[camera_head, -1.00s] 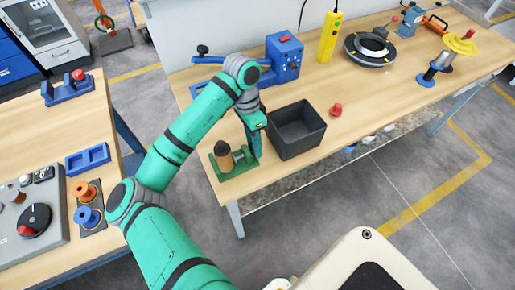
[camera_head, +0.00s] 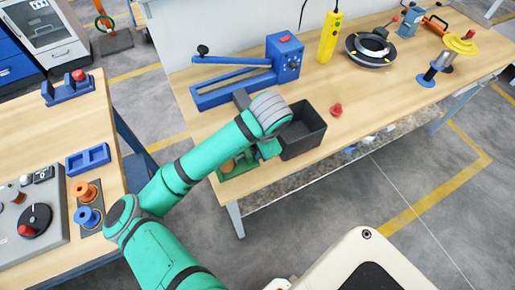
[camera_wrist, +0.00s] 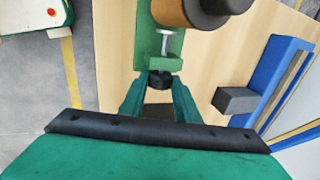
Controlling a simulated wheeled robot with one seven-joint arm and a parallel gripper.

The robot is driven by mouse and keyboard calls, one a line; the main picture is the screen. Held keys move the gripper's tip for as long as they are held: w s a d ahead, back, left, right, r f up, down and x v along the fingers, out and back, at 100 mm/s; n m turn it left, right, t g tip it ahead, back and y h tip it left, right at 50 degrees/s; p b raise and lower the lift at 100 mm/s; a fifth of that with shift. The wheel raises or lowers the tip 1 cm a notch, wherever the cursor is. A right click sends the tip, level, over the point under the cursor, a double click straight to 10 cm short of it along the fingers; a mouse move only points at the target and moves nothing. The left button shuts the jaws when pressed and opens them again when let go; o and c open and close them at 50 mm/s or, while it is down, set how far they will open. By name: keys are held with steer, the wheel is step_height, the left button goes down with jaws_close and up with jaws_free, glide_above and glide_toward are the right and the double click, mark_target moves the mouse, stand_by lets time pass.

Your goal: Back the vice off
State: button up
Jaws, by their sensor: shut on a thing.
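The green vice (camera_head: 228,170) stands at the front left of the long bench, partly hidden by my arm. A silver screw (camera_wrist: 170,42) runs through the vice's green end block (camera_wrist: 160,63) to a black knob (camera_wrist: 157,80). My gripper (camera_wrist: 158,90) is shut on this knob, one green finger on each side. In the head view my arm's last links hide the knob and most of the gripper.
A dark open bin (camera_head: 306,132) stands close to the right of my gripper. A blue frame (camera_head: 235,88) with a crank and a grey block lies behind. A red knob-like piece (camera_head: 336,110) stands right of the bin. The bench's front edge is close to the vice.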

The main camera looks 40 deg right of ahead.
steer(key=shift+a, duration=0.1)
steer(key=shift+s+a+f+t+h, duration=0.1)
steer(key=shift+s+f+t+h, duration=0.1)
steer(key=shift+t, duration=0.7)
steer(key=shift+s+f+t+h, duration=0.1)
steer(key=shift+s+t+h, duration=0.1)
steer(key=shift+t, duration=0.7)
steer(key=o, duration=0.6)
steer(key=shift+w+r+g+y, duration=0.15)
steer(key=shift+w+g+y, duration=0.05)
steer(key=shift+g, duration=0.7)
steer(key=shift+w+r+g+y, duration=0.1)
steer(key=shift+w+g+y, duration=0.1)
steer(key=shift+g, duration=0.7)
